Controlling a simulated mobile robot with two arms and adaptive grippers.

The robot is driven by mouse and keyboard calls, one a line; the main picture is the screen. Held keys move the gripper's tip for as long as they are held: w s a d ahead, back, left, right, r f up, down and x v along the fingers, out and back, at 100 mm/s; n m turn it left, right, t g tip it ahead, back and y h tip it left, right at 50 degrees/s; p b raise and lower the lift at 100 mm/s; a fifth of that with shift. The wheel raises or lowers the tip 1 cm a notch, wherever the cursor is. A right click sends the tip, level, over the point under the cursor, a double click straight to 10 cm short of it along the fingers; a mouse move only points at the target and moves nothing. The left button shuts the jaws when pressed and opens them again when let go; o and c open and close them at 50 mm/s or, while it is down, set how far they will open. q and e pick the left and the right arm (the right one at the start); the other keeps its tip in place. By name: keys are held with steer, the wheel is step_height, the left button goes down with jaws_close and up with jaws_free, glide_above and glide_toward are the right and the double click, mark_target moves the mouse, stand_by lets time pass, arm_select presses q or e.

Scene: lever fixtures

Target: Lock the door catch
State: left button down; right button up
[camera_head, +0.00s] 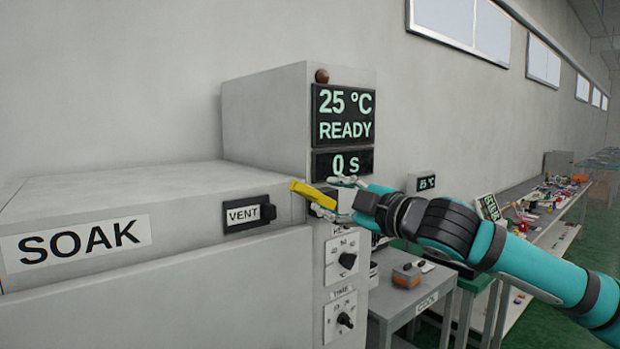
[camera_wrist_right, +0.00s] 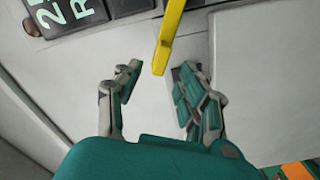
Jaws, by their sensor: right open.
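The door catch is a yellow lever (camera_head: 312,193) at the right edge of the grey SOAK chamber (camera_head: 60,285), beside the control column. It points up and to the left in the head view. In the wrist view, the yellow lever (camera_wrist_right: 169,38) comes down from the top, its tip near the gap between my fingertips. My right gripper (camera_head: 335,198) is at the lever, coming in from the right. In the wrist view my right gripper (camera_wrist_right: 156,82) is open, with a finger on each side and nothing clasped. Contact cannot be told. My left gripper is out of view.
The control column (camera_head: 263,120) has a display (camera_head: 343,115) reading 25 °C READY and several knobs. A grey side table (camera_head: 408,300) holds an orange block (camera_head: 407,276). A cluttered bench stands farther right.

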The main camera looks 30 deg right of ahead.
mark_target(313, 192)
steer(key=w+p, duration=0.2)
steer(key=w, duration=0.1)
steer(key=w+p, duration=0.1)
steer(key=w, duration=0.1)
steer(key=shift+w+a+r, duration=0.1)
steer(key=shift+w+a, duration=0.15)
steer(key=shift+a, duration=0.05)
steer(key=shift+w, duration=0.65)
steer(key=shift+c, duration=0.5)
jaws_close()
